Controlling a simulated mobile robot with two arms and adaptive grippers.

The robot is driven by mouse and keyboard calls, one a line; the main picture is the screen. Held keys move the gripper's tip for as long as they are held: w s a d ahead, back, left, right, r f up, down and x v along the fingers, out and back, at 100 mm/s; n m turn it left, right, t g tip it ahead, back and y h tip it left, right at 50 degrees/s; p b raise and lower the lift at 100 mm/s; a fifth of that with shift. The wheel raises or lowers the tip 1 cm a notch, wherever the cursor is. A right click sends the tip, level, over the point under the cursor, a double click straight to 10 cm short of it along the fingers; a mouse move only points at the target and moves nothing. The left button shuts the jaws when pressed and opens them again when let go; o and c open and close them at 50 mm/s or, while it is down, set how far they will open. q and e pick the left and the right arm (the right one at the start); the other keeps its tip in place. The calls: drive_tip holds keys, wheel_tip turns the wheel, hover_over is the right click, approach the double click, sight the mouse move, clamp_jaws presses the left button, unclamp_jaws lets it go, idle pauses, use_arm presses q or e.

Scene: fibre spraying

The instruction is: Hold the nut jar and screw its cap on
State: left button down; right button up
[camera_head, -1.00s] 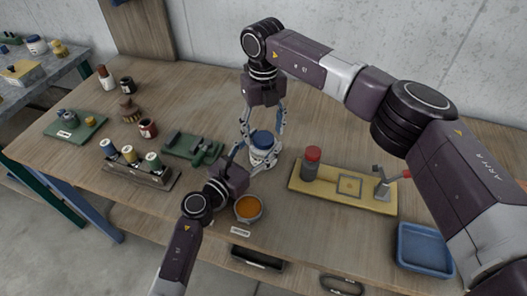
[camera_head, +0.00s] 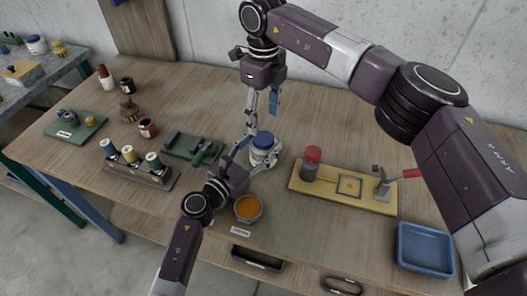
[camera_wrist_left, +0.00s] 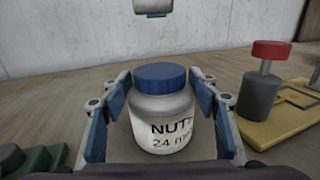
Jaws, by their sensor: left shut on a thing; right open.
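The nut jar (camera_wrist_left: 163,120) is white, labelled "NUT" and "24 m", and stands upright on the wooden table. Its blue cap (camera_wrist_left: 160,76) sits on its mouth and looks level; how tightly it is screwed cannot be seen. In the head view the jar (camera_head: 264,156) is near the table's middle. My left gripper (camera_head: 258,160) reaches in low from the front left and is shut around the jar's body, blue pads on both sides. My right gripper (camera_head: 262,108) is open and empty, pointing down above the jar, clear of the cap.
A yellow board (camera_head: 340,198) with a red-topped grey post stands right of the jar. A green fixture (camera_head: 192,148) is to its left. A bowl of orange stuff (camera_head: 248,208) sits near the front edge. A blue tray (camera_head: 424,250) is at far right.

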sight(263, 138)
drive_tip(key=n, duration=0.1)
drive_tip(key=r+n, duration=0.1)
drive_tip(key=n, duration=0.1)
drive_tip(key=shift+r+n, duration=0.15)
drive_tip(key=shift+n, duration=0.15)
drive_tip(key=shift+f, duration=4.05)
drive_tip(key=shift+c, duration=0.7)
drive_tip(key=c, duration=1.1)
drive_tip(key=m, duration=0.4)
drive_tip(key=shift+m, duration=0.4)
drive_tip(key=o, duration=1.3)
